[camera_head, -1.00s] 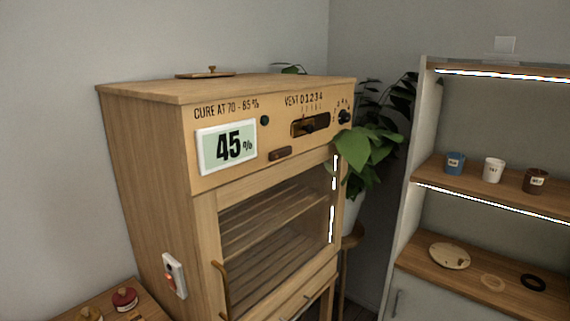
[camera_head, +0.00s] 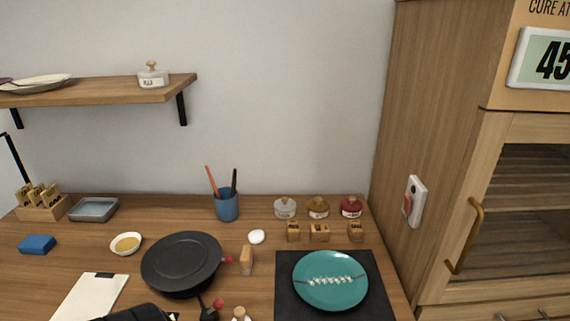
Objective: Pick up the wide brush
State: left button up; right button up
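A blue cup (camera_head: 227,205) stands upright at the back of the wooden table. An orange-red handle (camera_head: 211,181) and a dark handle (camera_head: 234,181) stick up out of it. Their lower ends are hidden in the cup, so I cannot tell whether either is the wide brush. A black shape (camera_head: 140,313) at the bottom edge looks like part of my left gripper, cut off by the frame. Its fingers do not show clearly. It is well in front of the cup. My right gripper is not in view.
A black round turntable (camera_head: 183,260) stands in front of the cup. A teal plate (camera_head: 330,280) with a pale-marked seam lies on a dark mat (camera_head: 290,300). Small lidded jars (camera_head: 318,207) stand at the back right. A wooden cabinet (camera_head: 425,100) rises at the right. A shelf (camera_head: 110,97) hangs above left.

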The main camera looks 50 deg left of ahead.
aim_at(246, 259)
jog(key=k+j+u, duration=0.15)
jog(key=u, duration=1.5)
